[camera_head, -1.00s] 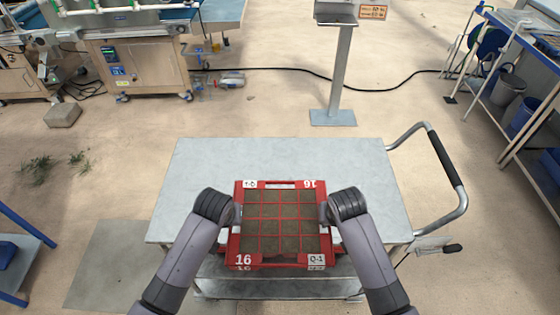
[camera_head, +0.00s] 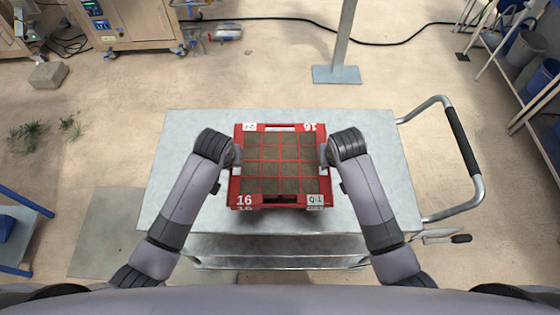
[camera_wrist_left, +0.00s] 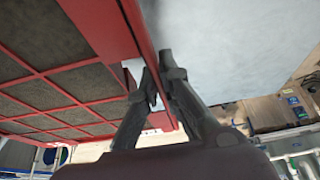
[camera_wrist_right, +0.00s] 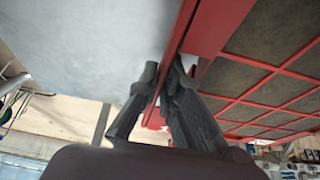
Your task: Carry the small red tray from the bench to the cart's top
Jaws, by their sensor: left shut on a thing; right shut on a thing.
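The small red tray (camera_head: 282,202) has a grid of soil-filled cells and the marks 16 and Q-1. It is over the grey cart top (camera_head: 375,125); I cannot tell whether it touches the surface. My left gripper (camera_head: 236,160) is shut on the tray's left side wall, and the left wrist view shows its fingers (camera_wrist_left: 160,90) on the red rim (camera_wrist_left: 118,40). My right gripper (camera_head: 325,160) is shut on the right side wall, and the right wrist view shows its fingers (camera_wrist_right: 165,85) on the rim (camera_wrist_right: 205,35). In the head view the fingers are mostly hidden by the wrists.
The cart's handle (camera_head: 465,150) sticks out at the right. A grey post on a base plate (camera_head: 336,74) stands behind the cart. A wooden machine cabinet (camera_head: 125,25) is at the back left, and shelving with buckets (camera_head: 527,48) at the right. The cart top beside the tray is clear.

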